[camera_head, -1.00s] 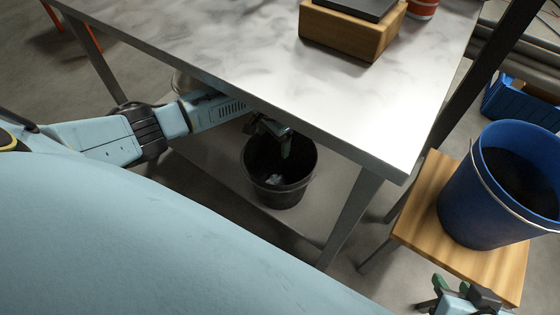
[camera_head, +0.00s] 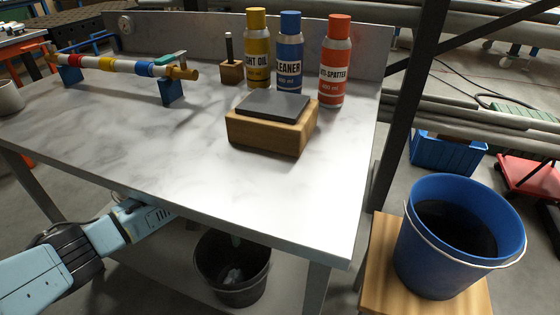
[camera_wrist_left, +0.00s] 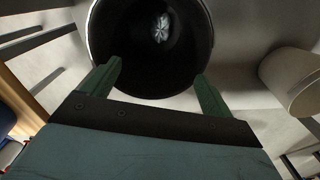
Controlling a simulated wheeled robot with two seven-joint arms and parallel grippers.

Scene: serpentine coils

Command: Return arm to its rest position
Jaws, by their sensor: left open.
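My left arm reaches in from the left in the head view and goes under the marble-topped table (camera_head: 180,160). The table hides most of its gripper there. In the left wrist view my left gripper (camera_wrist_left: 157,88) is open, with nothing between its two green fingers. It is over the near rim of a black bucket (camera_wrist_left: 125,75), which holds a crumpled pale piece (camera_wrist_left: 161,28). The same bucket shows below the table in the head view (camera_head: 232,285). My right gripper is not in view now.
A blue bucket (camera_head: 410,250) stands on a wooden stool (camera_head: 376,265) at the right. On the table are spray cans (camera_head: 289,65), a wooden block with a dark top (camera_head: 270,135) and a striped rod on blue supports (camera_head: 125,66).

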